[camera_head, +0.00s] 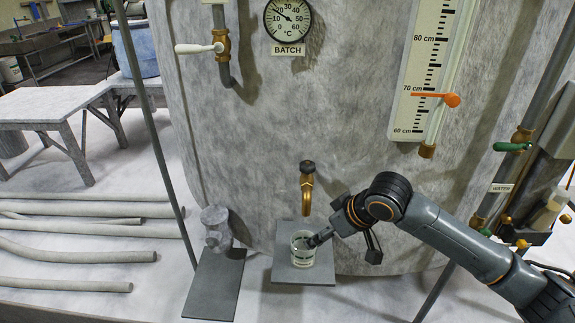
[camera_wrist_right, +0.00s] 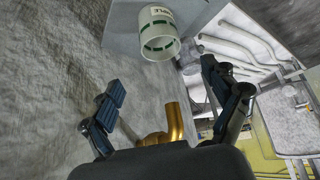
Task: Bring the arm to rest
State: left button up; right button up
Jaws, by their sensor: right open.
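My right arm comes in from the right in the head view. Its right gripper (camera_head: 345,246) is open beside the white sample cup (camera_head: 303,257), with one finger overlapping the cup's right edge in the picture. I cannot tell whether they touch. The cup stands on a grey plate (camera_head: 312,276) below a brass tap (camera_head: 307,192). In the right wrist view the cup (camera_wrist_right: 158,44), with green marks and a label, lies beyond the open fingers (camera_wrist_right: 168,95). Nothing is held between them. My left gripper is not in view.
The large grey vessel (camera_head: 290,120) stands close behind, with a dial (camera_head: 287,19), a white-handled valve (camera_head: 200,48) and a level scale (camera_head: 420,85). A stubby grey fitting (camera_head: 216,228) stands left of the cup. Several pipes (camera_head: 85,227) lie at the left.

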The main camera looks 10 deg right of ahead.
jog(key=s+a+f+m, duration=0.1)
jog(key=s+a+f, duration=0.2)
jog(key=s+f, duration=0.4)
jog(key=s+a+f, duration=0.3)
jog(key=s+f, duration=0.2)
jog(key=s, duration=0.5)
jog(key=s+d+f+m+g+h, duration=0.25)
jog(key=s+d, duration=0.35)
jog(key=s, duration=0.4)
notch_tip(320, 180, down, 26)
jog(key=s+f+g, duration=0.1)
jog(key=s+d+f+g+b, duration=0.1)
jog(key=s+d+f, duration=0.2)
jog(key=s+f, duration=1.3)
jog(key=shift+s+f+h, duration=0.35)
jog(key=shift+s, duration=0.3)
